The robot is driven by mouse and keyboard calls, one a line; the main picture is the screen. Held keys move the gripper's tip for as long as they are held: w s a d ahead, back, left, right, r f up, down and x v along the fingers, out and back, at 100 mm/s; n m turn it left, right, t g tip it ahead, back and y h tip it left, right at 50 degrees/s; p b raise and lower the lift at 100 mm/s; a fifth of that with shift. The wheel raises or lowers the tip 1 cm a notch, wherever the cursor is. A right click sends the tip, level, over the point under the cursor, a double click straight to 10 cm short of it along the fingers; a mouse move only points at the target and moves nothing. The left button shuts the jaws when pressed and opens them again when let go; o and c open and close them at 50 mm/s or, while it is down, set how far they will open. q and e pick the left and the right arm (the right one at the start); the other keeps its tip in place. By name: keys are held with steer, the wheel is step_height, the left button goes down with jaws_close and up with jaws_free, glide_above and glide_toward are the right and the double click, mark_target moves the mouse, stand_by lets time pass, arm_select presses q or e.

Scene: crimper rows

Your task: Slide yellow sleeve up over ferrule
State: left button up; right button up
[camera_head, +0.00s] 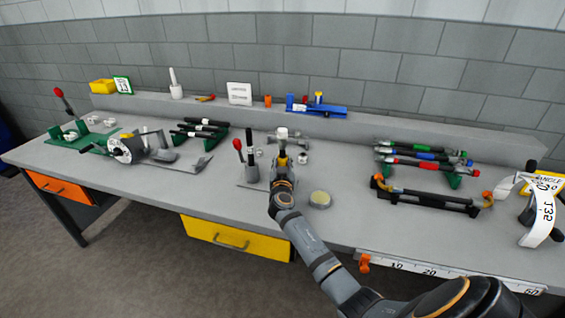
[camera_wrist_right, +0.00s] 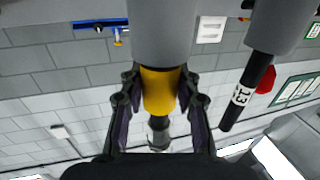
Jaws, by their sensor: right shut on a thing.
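My right gripper (camera_head: 282,166) is at the crimper station in the middle of the bench. In the right wrist view my gripper's fingers (camera_wrist_right: 160,98) close on both sides of a yellow sleeve (camera_wrist_right: 160,85). A wide grey cylinder (camera_wrist_right: 162,35) meets one end of the sleeve, and a narrower dark and metal piece (camera_wrist_right: 158,130) shows beyond its other end. I cannot tell which piece is the ferrule. In the head view the sleeve is mostly hidden by my gripper, below a pale fitting (camera_head: 282,133). My left gripper is not in view.
A black post (camera_head: 250,155) and a red-knobbed lever (camera_head: 238,145) stand just left of my gripper. Racks of hoses (camera_head: 420,155) stand farther right. The bench front near the yellow drawer (camera_head: 235,238) is clear.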

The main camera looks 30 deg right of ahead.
mark_target(282, 155)
jaws_close()
step_height(282, 155, up, 4)
steer(key=shift+f+p, duration=0.2)
steer(key=shift+p, duration=0.55)
steer(key=shift+f, duration=0.15)
steer(key=shift+w, duration=0.1)
steer(key=o, duration=0.7)
jaws_free()
steer(key=o, duration=0.4)
steer(key=shift+s, duration=0.2)
steer(key=shift+w, duration=0.1)
